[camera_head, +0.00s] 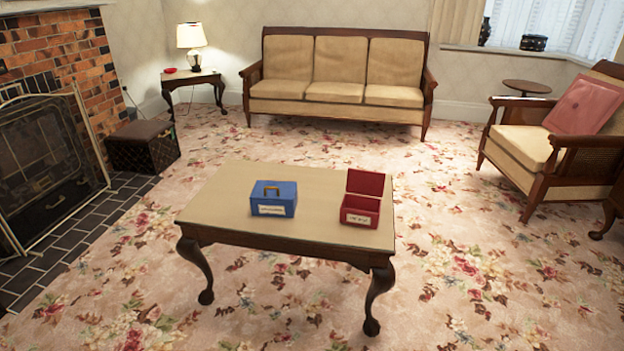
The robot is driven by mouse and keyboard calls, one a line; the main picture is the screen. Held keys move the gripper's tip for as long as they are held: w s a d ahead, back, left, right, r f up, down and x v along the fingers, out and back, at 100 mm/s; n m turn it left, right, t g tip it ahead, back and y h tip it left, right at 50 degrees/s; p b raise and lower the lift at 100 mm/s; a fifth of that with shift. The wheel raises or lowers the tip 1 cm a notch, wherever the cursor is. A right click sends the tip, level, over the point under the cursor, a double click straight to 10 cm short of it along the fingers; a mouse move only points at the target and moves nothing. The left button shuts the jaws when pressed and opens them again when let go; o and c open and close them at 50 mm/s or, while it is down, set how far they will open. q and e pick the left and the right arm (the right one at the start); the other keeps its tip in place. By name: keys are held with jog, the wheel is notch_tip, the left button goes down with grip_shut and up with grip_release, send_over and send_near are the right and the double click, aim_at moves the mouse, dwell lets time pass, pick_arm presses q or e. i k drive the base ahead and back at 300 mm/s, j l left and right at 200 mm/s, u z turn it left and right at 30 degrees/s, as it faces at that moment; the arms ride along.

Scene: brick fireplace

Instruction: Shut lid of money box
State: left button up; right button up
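A red money box (361,206) stands at the right end of the coffee table with its lid (365,183) raised at the back. A light label is on its front. A blue money box (273,199) stands to its left, with its lid down, a yellowish handle on top and a light label in front. The two boxes are apart. Neither of my grippers is in the head view.
The wooden coffee table (228,190) has bare top around the boxes. Open floral carpet surrounds it. A sofa (335,75) is behind, an armchair (540,150) at right, and a fireplace screen (50,160) at left.

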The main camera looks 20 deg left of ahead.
aim_at(361, 182)
jog(key=u, duration=4)
jog(key=k+l+u, duration=0.1)
jog(key=u, duration=0.7)
jog(key=k+u, duration=0.1)
jog(key=u, duration=0.3)
jog(key=k+u, duration=0.1)
jog(key=k, duration=1)
jog(key=k+j, duration=0.1)
jog(key=k, duration=0.95)
jog(key=k+u, duration=0.3)
jog(key=k, duration=1.95)
jog(key=k+z, duration=0.1)
jog(key=z, duration=0.35)
jog(key=k+z, duration=0.15)
jog(key=z, duration=0.25)
jog(key=k+z, duration=0.1)
jog(key=z, duration=0.35)
